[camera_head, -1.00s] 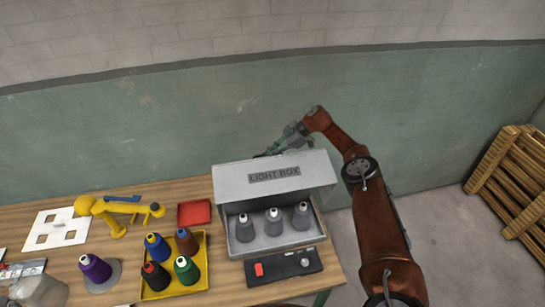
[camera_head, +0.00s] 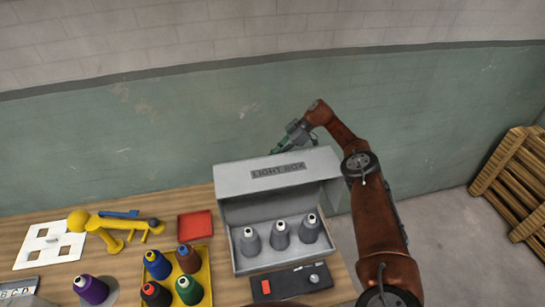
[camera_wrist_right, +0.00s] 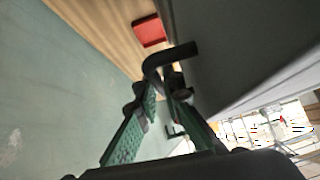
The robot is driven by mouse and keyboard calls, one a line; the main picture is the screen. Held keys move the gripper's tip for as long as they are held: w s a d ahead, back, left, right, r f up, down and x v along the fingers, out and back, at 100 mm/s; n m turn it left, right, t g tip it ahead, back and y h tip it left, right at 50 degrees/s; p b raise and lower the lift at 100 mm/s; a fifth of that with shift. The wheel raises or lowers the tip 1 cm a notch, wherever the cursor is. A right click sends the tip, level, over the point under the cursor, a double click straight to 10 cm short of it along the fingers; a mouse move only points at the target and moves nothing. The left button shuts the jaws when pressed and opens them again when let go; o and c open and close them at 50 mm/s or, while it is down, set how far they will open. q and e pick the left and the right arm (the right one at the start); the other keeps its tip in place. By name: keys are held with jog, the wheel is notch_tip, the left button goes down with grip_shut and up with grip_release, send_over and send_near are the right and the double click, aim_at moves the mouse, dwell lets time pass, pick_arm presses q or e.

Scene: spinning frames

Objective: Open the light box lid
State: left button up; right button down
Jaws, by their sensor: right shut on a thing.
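The grey light box (camera_head: 237,263) stands at the right end of the table, with several grey thread cones inside (camera_head: 281,236). Its lid (camera_head: 312,168), labelled LIGHT BOX, is raised and tilted, and the front of the box is open. My right gripper (camera_head: 285,143) is behind the lid, its fingertips hidden in the head view. In the right wrist view, my right gripper (camera_wrist_right: 162,92) has its green-padded fingers closed on a dark bent handle (camera_wrist_right: 172,55) beside the grey lid (camera_wrist_right: 235,55). My left gripper is not in view.
A black control panel (camera_head: 290,284) lies in front of the box. To the left are a red tray (camera_head: 195,225), a yellow tray with several colored cones (camera_head: 208,262), and a yellow device (camera_head: 105,228). A wall stands behind the table. Wooden pallets (camera_head: 515,180) lean at far right.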

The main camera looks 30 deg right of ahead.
jog(key=c, duration=2.1)
grip_release()
jog(key=shift+s+a+f, duration=0.1)
jog(key=shift+a, duration=0.05)
jog(key=r, duration=1)
jog(key=shift+d, duration=0.2)
